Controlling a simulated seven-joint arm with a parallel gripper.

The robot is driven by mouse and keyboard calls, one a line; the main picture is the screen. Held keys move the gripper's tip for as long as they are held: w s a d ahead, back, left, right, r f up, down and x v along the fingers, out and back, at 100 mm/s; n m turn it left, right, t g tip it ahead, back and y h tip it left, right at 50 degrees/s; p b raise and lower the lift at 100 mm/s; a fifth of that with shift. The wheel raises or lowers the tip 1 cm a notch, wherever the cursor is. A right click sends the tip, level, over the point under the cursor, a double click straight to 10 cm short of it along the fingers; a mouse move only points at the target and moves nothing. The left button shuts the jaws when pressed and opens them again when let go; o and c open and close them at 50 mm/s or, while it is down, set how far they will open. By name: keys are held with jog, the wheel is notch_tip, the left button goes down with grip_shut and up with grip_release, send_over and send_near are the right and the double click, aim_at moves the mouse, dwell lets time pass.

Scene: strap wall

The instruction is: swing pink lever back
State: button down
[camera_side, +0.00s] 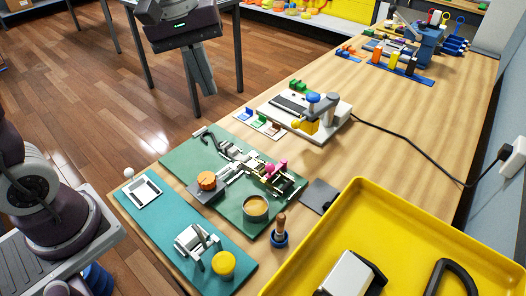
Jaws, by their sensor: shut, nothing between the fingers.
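The pink lever (271,170) is small in the side view. Its pink parts sit among metal clamp pieces on the right part of a dark green board (187,157) on the wooden table. Its exact angle is too small to tell. My gripper (207,92) is at the top left of the picture, pointing down, shut and empty. It is well apart from the lever, up and to the left of it in the picture, and appears in front of the floor and a table leg.
An orange knob (206,180) and a round tan-topped cup (256,208) share the board. A white device with a grey lever (326,108) stands behind it. A yellow tray (432,222) fills the lower right. A teal board (150,215) lies in front. Bare wood shows further back.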

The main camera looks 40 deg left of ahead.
jog(key=w+f+n+g+h, duration=0.1)
jog(key=w+f+n+g, duration=0.1)
jog(key=w+f+n, duration=0.4)
jog(key=w+f, duration=0.4)
jog(key=shift+a, duration=0.3)
jog(key=shift+f, duration=0.15)
send_near(277, 167)
jog(key=a+f, duration=0.1)
jog(key=s+a+f, duration=0.1)
jog(key=a, duration=0.1)
jog(key=a+f, duration=0.1)
jog(key=shift+s+a+f, duration=0.1)
jog(key=shift+s+a, duration=0.25)
jog(key=shift+s, duration=0.05)
jog(key=d, duration=0.2)
jog(key=d+f, duration=0.1)
jog(key=shift+s+d, duration=0.1)
jog(key=shift+s, duration=0.2)
jog(key=shift+s+d+f, duration=0.1)
jog(key=shift+d, duration=0.3)
jog(key=shift+n, duration=0.3)
